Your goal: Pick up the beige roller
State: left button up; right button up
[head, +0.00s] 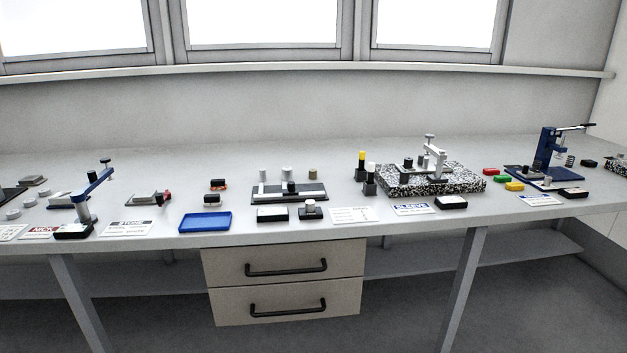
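A short upright cylinder with a beige-brown tone, which looks like the beige roller (312,174), stands on the bench behind the right end of a dark fixture plate (316,192). Two paler cylinders, one at the left (264,175) and one in the middle (288,173), stand in a row with it, spaced apart. The lower parts of the left and middle cylinders are close behind a light bar on the plate. Neither of my grippers shows in the head view.
The long grey bench (340,150) has free room behind the row. A blue tray (205,222) lies front left. Yellow-topped (362,158) and white-topped (370,168) posts stand to the right, beside a speckled slab (450,184). Drawers (285,277) are below.

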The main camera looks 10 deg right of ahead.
aim_at(312, 172)
jog(key=z, duration=0.4)
jog(key=k, duration=0.25)
jog(key=u, duration=1.7)
jog(key=i, duration=1.85)
jog(key=z, duration=0.75)
